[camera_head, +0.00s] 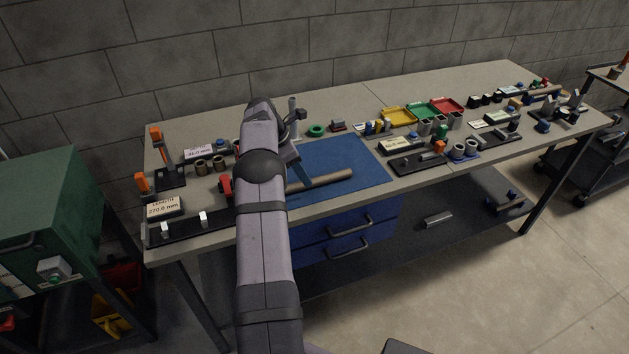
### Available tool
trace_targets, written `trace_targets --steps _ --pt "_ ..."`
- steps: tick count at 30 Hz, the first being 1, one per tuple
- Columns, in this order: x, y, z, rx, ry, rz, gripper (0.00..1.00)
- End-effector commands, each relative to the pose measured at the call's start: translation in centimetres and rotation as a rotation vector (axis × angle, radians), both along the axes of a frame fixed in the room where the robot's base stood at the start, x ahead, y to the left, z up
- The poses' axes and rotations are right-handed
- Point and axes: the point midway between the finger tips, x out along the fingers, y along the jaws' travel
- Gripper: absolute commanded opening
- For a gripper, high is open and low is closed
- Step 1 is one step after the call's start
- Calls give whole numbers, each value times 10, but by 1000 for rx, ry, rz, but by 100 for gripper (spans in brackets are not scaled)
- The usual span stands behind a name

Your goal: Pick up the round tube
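A brownish round tube (330,180) lies across the front part of the blue mat (350,153) on the workbench. My arm comes up from the bottom of the view and covers the mat's left side and possibly the tube's left end.
Left of my arm are a black fixture with light blocks (186,229), a length display (164,208) and an orange-topped stand (157,134). Yellow (399,109), green and red trays stand behind the mat. Small parts crowd the bench's right side; the mat's right part is clear.

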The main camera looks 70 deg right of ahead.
Motion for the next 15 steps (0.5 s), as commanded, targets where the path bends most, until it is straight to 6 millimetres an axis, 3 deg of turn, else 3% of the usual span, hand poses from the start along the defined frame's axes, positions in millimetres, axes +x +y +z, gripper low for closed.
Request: trace_targets --steps 9,15 --pt "-8 -9 -32 2 0 -2 45" --pt "-9 -11 -38 0 0 -1 45"
